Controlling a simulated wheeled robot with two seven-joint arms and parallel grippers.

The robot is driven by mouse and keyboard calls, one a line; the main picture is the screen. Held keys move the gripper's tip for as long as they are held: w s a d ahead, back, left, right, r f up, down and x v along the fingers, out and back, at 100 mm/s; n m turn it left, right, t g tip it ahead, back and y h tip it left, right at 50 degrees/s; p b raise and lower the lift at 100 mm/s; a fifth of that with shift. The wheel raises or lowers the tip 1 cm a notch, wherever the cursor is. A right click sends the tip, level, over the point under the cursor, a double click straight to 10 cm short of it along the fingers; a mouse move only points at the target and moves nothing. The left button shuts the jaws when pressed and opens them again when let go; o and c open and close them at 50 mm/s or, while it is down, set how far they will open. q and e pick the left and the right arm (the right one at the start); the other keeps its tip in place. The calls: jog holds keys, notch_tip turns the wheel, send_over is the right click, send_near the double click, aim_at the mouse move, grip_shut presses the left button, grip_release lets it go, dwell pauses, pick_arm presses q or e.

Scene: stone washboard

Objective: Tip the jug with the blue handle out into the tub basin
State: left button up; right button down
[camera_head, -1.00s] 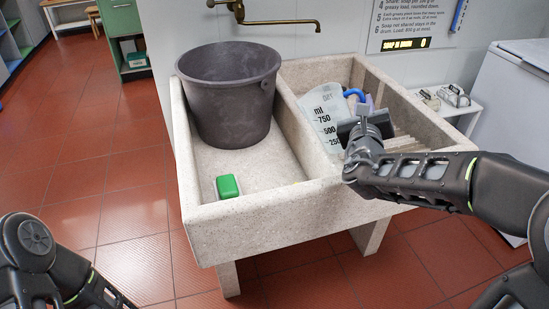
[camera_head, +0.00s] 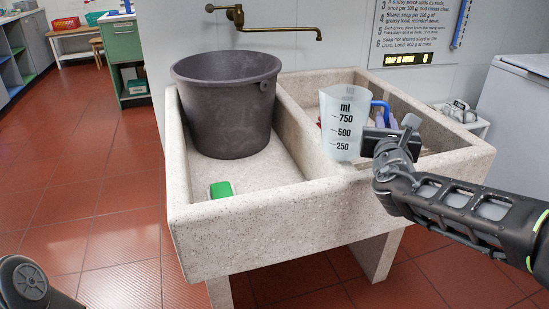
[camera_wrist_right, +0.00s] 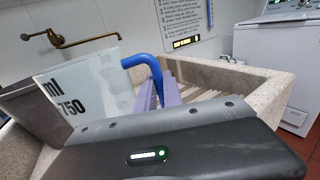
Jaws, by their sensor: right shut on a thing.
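The jug (camera_head: 340,118) is a clear measuring jug with ml marks and a blue handle (camera_head: 378,110). It stands upright in the head view, in front of the right compartment; its contents cannot be made out. My right gripper (camera_head: 388,138) is shut on the jug at its handle side. In the right wrist view the jug (camera_wrist_right: 88,92) and its blue handle (camera_wrist_right: 143,62) show beyond the gripper's pale purple fingers (camera_wrist_right: 155,92). The stone tub basin (camera_head: 250,222) has two compartments. My left gripper is out of view; only part of my left arm shows.
A large grey bucket (camera_head: 226,105) stands in the left compartment. A green block (camera_head: 221,189) lies near that compartment's front. A brass tap (camera_head: 262,24) is on the wall above. A white chest (camera_head: 515,105) stands at the right.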

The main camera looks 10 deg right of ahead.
aim_at(390, 102)
jog(key=shift+d+f, duration=0.1)
dwell(0.4)
notch_tip(390, 102, up, 6)
jog(key=p, duration=0.4)
jog(key=shift+s, duration=0.1)
dwell(0.9)
